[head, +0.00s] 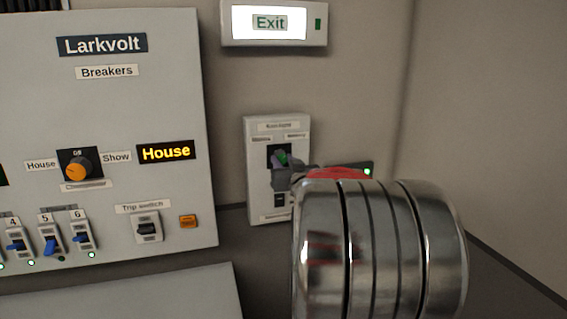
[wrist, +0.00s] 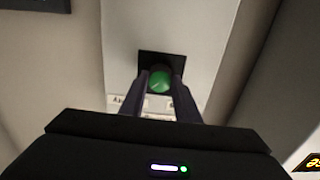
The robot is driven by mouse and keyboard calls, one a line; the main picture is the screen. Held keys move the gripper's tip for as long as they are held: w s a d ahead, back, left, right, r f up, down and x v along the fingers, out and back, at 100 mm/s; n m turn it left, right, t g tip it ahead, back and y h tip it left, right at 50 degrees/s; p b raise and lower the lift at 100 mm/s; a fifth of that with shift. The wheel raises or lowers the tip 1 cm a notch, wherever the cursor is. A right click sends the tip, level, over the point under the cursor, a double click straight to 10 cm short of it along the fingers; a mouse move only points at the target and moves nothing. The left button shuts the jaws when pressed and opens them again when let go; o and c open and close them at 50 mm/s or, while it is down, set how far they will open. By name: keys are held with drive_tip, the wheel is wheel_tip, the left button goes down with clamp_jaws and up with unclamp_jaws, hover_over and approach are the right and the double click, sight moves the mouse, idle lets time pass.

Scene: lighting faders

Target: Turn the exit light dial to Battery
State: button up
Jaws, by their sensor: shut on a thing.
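The exit light dial (wrist: 160,80) has a green knob on a black square and sits on a pale wall plate (head: 253,180) below the lit Exit sign (head: 270,23). My gripper (wrist: 160,91) is shut on the knob, one finger on each side in the wrist view. In the head view my gripper (head: 283,166) reaches the plate from the lower right and covers much of the dial. The plate's small labels are too blurred to read surely, and the dial's pointed position cannot be told.
A grey Larkvolt breaker panel (head: 110,110) stands at left, with an orange House/Show knob (head: 77,169), a display (head: 166,151) reading House, blue breakers and a trip switch (head: 147,228).

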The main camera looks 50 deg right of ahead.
drive_tip(key=shift+f, duration=0.45)
drive_tip(key=o, duration=1)
drive_tip(key=shift+r, duration=0.3)
drive_tip(key=shift+o, duration=0.2)
drive_tip(key=v, duration=1.3)
drive_tip(key=shift+s, duration=0.35)
drive_tip(key=shift+w+a, duration=0.1)
drive_tip(key=shift+a, duration=0.15)
